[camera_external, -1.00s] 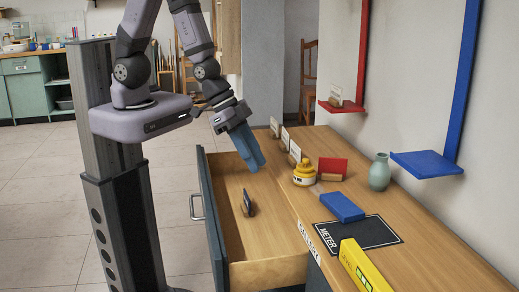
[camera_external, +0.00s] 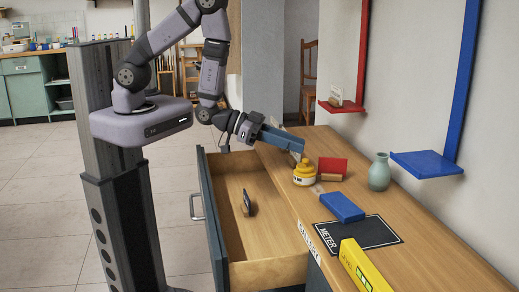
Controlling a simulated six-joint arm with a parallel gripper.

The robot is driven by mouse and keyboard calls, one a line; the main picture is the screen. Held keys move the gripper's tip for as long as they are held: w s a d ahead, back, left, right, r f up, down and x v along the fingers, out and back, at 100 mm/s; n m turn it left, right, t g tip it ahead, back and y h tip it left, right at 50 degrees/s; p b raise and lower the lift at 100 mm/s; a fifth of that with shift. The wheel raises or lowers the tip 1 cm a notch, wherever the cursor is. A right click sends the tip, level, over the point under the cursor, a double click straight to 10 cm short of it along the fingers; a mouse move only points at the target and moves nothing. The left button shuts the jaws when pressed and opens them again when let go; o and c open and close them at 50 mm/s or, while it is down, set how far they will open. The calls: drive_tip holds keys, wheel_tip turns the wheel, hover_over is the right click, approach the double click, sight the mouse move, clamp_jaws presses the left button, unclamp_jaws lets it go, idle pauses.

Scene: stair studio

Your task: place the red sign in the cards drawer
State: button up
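The red sign (camera_external: 333,166) stands upright in a small wooden holder (camera_external: 331,177) on the wooden desk top, behind and to the right of a yellow bottle. An open drawer (camera_external: 268,272) extends from the desk's left side; its label cannot be read for certain. Inside it stands a small dark card (camera_external: 247,198) in a holder. My gripper (camera_external: 296,143) is over the desk's far part, its blue fingers pointing right, to the left of the red sign and apart from it. Whether the fingers are parted cannot be made out, and nothing red is between them.
The yellow bottle (camera_external: 304,174) stands close to the sign's left. A green vase (camera_external: 379,172), blue box (camera_external: 342,207), dark meter mat (camera_external: 365,232) and yellow level box (camera_external: 362,266) lie along the desk. Red (camera_external: 343,107) and blue (camera_external: 427,164) shelves project from the wall.

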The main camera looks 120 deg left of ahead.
sight(333, 159)
drive_tip(key=shift+w, duration=0.1)
drive_tip(key=b+x, duration=0.1)
drive_tip(key=b, duration=0.1)
drive_tip(key=b+x, duration=0.1)
drive_tip(key=b, duration=0.1)
drive_tip(key=shift+w+a+f, duration=0.15)
drive_tip(key=shift+f, duration=0.15)
drive_tip(key=b, duration=0.2)
drive_tip(key=w+b, duration=0.1)
drive_tip(key=b, duration=0.1)
drive_tip(key=shift+a+f, duration=0.2)
drive_tip(key=shift+w+b, duration=0.25)
drive_tip(key=shift+b, duration=0.95)
drive_tip(key=shift+w+a+b, duration=0.1)
drive_tip(key=shift+b, duration=0.65)
drive_tip(key=shift+x, duration=1.1)
drive_tip(key=x, duration=0.4)
drive_tip(key=shift+w, duration=0.1)
drive_tip(key=shift+w+a+f+b, duration=0.15)
drive_tip(key=shift+w+b, duration=0.15)
drive_tip(key=shift+w, duration=0.2)
